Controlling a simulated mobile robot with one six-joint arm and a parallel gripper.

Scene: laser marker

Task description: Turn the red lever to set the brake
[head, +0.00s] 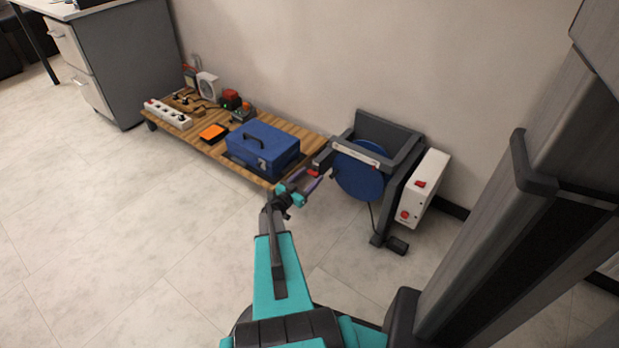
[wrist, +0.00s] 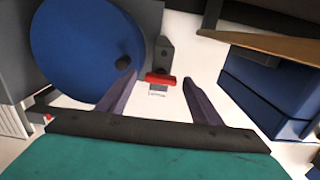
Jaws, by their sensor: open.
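The red lever (wrist: 160,80) shows in the wrist view as a short red bar on a dark bracket, beside the large blue disc (wrist: 85,50). In the head view the red lever (head: 314,173) is a small red patch at the left side of the machine with the blue disc (head: 358,178). My gripper (head: 312,179) is open and empty, pointing at the lever. In the wrist view its two fingertips (wrist: 159,84) stand on either side of the lever in the picture. I cannot tell whether they touch it or how deep it lies between them.
A blue toolbox (head: 264,150) sits on a low wooden platform (head: 190,137), close to the left of my gripper. A white control box (head: 424,188) with red controls is on the machine's right. A pedal (head: 397,246) lies on the floor. The floor (head: 130,230) at left is clear.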

